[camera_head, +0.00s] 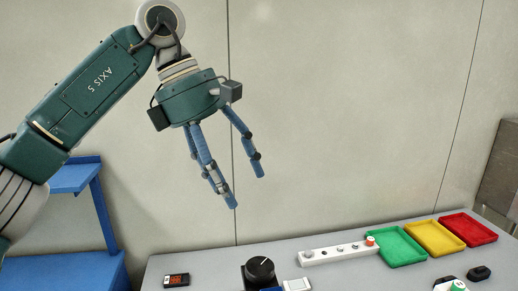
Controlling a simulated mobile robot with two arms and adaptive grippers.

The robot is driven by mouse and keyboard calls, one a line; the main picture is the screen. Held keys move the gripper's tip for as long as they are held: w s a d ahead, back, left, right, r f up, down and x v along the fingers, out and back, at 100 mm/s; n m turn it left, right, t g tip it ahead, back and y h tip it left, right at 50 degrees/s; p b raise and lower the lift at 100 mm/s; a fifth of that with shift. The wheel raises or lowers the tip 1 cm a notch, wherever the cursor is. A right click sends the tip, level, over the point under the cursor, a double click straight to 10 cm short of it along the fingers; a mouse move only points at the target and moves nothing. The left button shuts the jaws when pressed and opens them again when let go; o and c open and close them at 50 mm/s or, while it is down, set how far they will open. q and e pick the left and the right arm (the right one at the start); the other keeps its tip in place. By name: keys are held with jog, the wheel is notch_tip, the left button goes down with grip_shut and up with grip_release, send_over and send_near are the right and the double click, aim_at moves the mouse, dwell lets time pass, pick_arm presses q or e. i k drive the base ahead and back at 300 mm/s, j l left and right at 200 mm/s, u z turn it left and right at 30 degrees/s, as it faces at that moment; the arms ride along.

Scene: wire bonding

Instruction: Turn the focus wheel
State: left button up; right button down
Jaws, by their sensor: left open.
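The focus wheel looks to be the black round knob (260,269) with a white mark line on its top, at the front middle of the table, on a dark base cut off by the bottom edge. My left gripper (247,190) hangs with its blue fingers pointing down, high above the table and apart from the knob. Its fingers are spread open and hold nothing. My right gripper is not in view.
Green (403,246), yellow (435,238) and red (467,229) trays sit at the table's right. A white strip with several knobs and a red button (338,253) lies behind the knob. A small dark device (177,281) lies left. A blue frame (75,180) stands far left.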

aim_at(259, 270)
jog(key=k+j, duration=0.15)
jog(key=k, duration=0.35)
jog(key=k+j, duration=0.15)
jog(key=k, duration=0.35)
jog(key=k+j, duration=0.15)
jog(key=k, duration=0.35)
